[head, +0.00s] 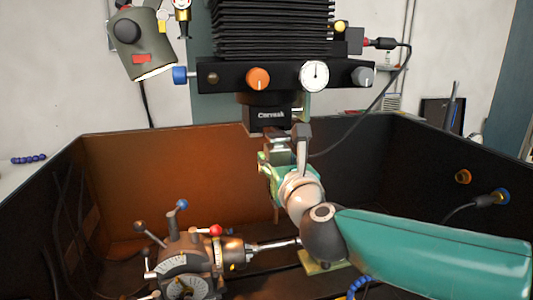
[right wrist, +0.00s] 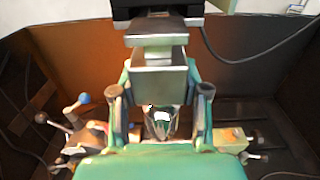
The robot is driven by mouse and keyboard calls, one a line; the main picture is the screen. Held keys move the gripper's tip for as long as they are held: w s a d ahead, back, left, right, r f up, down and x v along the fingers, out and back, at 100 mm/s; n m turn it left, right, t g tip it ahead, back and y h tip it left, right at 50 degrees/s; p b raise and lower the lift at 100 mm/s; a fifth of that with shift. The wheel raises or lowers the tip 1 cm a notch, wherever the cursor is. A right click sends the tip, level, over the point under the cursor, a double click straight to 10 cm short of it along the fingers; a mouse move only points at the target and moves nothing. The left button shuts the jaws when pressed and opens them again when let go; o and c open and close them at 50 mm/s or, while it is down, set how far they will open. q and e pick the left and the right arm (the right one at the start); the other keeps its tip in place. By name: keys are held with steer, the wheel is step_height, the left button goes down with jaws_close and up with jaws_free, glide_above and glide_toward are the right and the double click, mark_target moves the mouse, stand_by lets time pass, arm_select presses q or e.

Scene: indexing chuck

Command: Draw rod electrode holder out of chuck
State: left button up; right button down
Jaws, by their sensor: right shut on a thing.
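The chuck (head: 268,117) is a dark block under the machine head, and its underside shows in the right wrist view (right wrist: 158,22). A pale grey metal block, which I take for the rod electrode holder (right wrist: 160,80), sits below the chuck and narrows to a silver tip. Whether it still touches the chuck is unclear. My right gripper (head: 272,165) is shut on this holder, its green fingers on both sides of it in the right wrist view (right wrist: 161,100). The holder is mostly hidden by the gripper in the head view. My left gripper is not in view.
An indexing head (head: 185,262) with lever knobs stands at lower left, with a silver rod (head: 275,244) pointing right from it. Dark tank walls (head: 170,180) surround the work area. A black cable (head: 385,88) hangs from the machine head's right side.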

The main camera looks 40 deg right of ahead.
mark_target(281, 163)
steer(key=shift+s+r, duration=0.1)
steer(key=shift+r, duration=0.05)
steer(key=shift+v, duration=1.8)
steer(key=shift+s, duration=0.15)
